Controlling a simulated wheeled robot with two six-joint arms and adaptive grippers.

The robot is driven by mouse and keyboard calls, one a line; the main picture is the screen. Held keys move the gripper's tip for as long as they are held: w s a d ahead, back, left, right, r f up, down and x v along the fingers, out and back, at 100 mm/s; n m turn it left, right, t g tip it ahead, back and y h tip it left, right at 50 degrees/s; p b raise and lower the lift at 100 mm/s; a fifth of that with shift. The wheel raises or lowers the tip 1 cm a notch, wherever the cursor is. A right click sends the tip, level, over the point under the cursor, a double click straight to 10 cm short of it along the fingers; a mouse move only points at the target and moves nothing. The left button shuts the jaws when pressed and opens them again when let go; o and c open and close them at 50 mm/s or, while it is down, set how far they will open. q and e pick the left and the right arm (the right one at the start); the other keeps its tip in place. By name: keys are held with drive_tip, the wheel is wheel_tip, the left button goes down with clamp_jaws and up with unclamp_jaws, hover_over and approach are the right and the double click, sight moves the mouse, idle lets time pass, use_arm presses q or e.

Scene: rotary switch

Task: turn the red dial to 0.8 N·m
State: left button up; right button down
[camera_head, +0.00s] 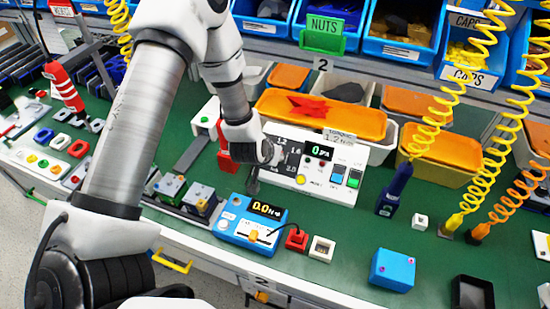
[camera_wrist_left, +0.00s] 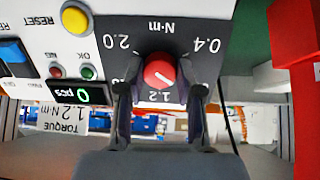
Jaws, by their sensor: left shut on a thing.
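The red dial (camera_wrist_left: 159,70) sits on a dark scale plate (camera_wrist_left: 170,32) marked N·m on the white panel. In the left wrist view the scale appears upside down, with 2.0 at the left, 0.4 at the right and 1.2 below the dial. My left gripper (camera_wrist_left: 160,92) is shut on the dial, one finger on each side. In the head view my left gripper (camera_head: 262,160) is at the panel's left part and hides the dial. My right gripper is not in view.
The white panel (camera_head: 316,186) has a lit display, a yellow button (camera_wrist_left: 75,18) and small lamps. A card (camera_wrist_left: 62,117) reads TORQUE 1.2 N·m. A red object (camera_wrist_left: 292,70) stands close beside the plate. A blue meter (camera_head: 228,222) sits in front; orange-lidded bins (camera_head: 345,120) stand behind.

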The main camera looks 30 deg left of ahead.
use_arm(q)
drive_tip(key=shift+n, duration=0.5)
drive_tip(key=o, duration=1.1)
drive_tip(key=shift+f, duration=0.1)
drive_tip(key=shift+o, duration=0.3)
drive_tip(key=shift+w, duration=0.1)
drive_tip(key=v, duration=1.2)
